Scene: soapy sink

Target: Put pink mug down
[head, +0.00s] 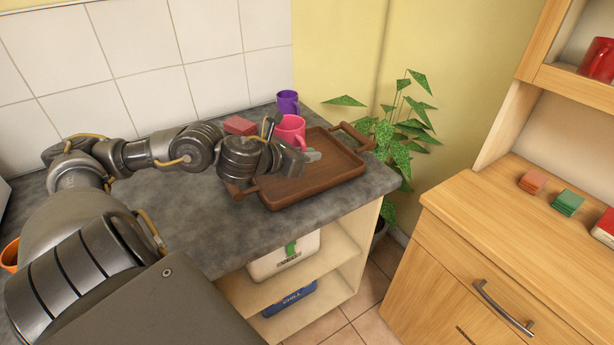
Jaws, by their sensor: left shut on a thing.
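The pink mug (291,129) is at the far left part of the brown wooden tray (334,178), upright as far as I can see. My left gripper (309,156) reaches over the tray from the left and is shut on the mug. The gripper and wrist hide the mug's lower part, so I cannot tell whether its base touches the tray. My right gripper is not in view.
An orange mug (10,255) is at the left edge. A plant (402,135) stands beyond the tray. A wooden cabinet (480,215) is at right.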

